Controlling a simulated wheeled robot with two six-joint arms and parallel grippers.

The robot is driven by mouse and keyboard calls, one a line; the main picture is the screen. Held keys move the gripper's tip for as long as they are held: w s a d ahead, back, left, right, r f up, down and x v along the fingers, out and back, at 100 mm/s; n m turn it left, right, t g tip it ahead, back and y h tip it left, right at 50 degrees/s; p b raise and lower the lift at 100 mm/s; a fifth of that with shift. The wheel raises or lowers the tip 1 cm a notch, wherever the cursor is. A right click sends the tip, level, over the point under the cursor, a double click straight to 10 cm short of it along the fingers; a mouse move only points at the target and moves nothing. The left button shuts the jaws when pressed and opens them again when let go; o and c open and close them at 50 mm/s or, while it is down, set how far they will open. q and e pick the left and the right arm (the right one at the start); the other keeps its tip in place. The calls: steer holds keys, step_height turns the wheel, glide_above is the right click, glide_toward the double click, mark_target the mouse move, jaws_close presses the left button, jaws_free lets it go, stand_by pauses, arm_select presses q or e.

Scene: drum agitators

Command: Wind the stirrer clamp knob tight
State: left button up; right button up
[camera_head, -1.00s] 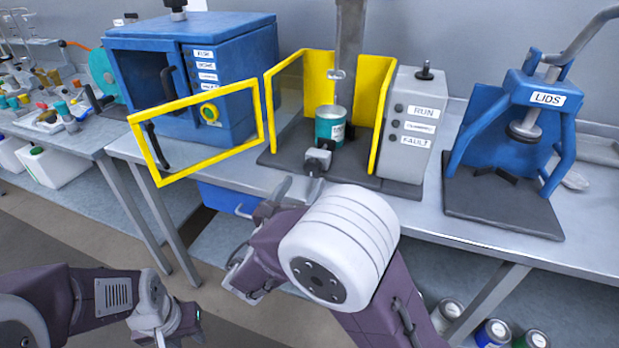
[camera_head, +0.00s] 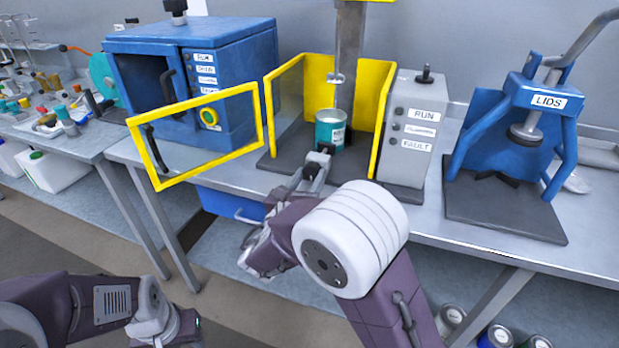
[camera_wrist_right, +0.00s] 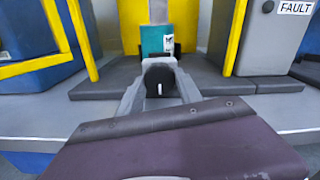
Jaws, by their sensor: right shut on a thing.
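The stirrer stands mid-bench with yellow guard walls (camera_head: 374,105) around a grey base. A teal can (camera_head: 330,128) stands upright on the base below the stirrer column (camera_head: 349,60). The clamp knob, a dark round piece with a light mark (camera_wrist_right: 159,80), is in front of the can. My right gripper (camera_head: 313,170) reaches in from the front and is shut on the knob, with a finger on either side of it in the right wrist view (camera_wrist_right: 158,92). My left gripper (camera_head: 178,325) is low at the left, away from the bench; its fingers are not clear.
A yellow framed guard door (camera_head: 205,171) stands open at the left, before a blue cabinet (camera_head: 235,60). A grey control box (camera_head: 412,125) with RUN and FAULT labels stands right of the stirrer. A blue LIDS press (camera_head: 545,100) is farther right.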

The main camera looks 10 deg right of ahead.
steer(key=shift+f+m+b, duration=0.2)
steer(key=shift+m+b, duration=0.8)
steer(key=shift+b, duration=0.05)
steer(key=m+b, duration=0.5)
steer(key=b, duration=0.1)
steer(key=m+b, duration=0.5)
steer(key=b, duration=0.2)
steer(key=shift+f+m, duration=0.2)
steer(key=shift+m, duration=0.2)
steer(key=m+b, duration=1.1)
steer(key=b, duration=0.2)
steer(key=shift+r, duration=0.15)
steer(key=m+b, duration=0.2)
steer(key=m, duration=0.1)
steer(key=shift+b, duration=0.4)
steer(key=shift+r+m+b, duration=0.2)
steer(key=shift+m+b, duration=0.6)
steer(key=shift+m, duration=0.6)
